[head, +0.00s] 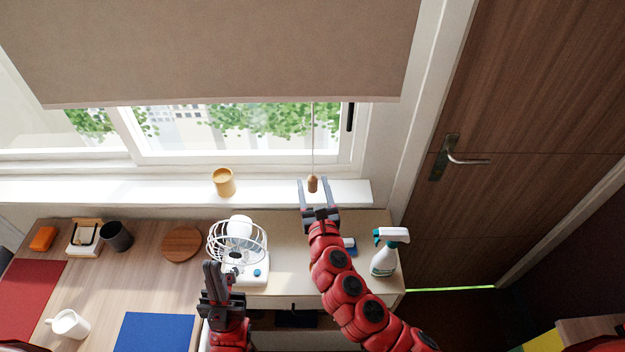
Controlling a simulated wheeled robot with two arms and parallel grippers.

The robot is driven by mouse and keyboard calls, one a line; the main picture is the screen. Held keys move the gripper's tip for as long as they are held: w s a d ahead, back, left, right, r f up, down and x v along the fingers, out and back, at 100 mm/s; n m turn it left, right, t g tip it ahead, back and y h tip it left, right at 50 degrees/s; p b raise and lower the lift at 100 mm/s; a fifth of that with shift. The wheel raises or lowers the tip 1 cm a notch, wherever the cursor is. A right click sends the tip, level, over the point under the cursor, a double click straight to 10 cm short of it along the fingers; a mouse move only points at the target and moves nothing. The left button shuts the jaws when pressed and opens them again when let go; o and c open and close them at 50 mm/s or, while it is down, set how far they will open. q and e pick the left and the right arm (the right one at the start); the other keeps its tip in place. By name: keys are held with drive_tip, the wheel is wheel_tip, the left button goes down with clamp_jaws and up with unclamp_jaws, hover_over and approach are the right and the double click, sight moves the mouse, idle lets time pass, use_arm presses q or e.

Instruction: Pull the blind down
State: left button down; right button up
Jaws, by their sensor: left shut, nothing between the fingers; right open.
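A beige roller blind (230,45) hangs over the upper part of the window, its bottom edge above the lower panes. A thin cord (313,140) hangs from the blind near its right side and ends in a small wooden pull knob (313,184). My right gripper (318,186) is open, with its fingers pointing up toward the window. The knob shows between the two fingertips; I cannot tell whether it touches either. My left gripper (212,268) is shut and empty, low in front of the white fan (240,245).
A yellow cup (223,182) stands on the white windowsill (120,190). A spray bottle (386,252) stands right of my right arm. A dark cup (116,236), a round wooden board (182,244) and a white mug (68,324) are on the counter. A door (520,130) is at the right.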

drive_tip(key=shift+w, duration=0.5)
drive_tip(key=shift+a+f, duration=0.1)
clamp_jaws()
idle(1.1)
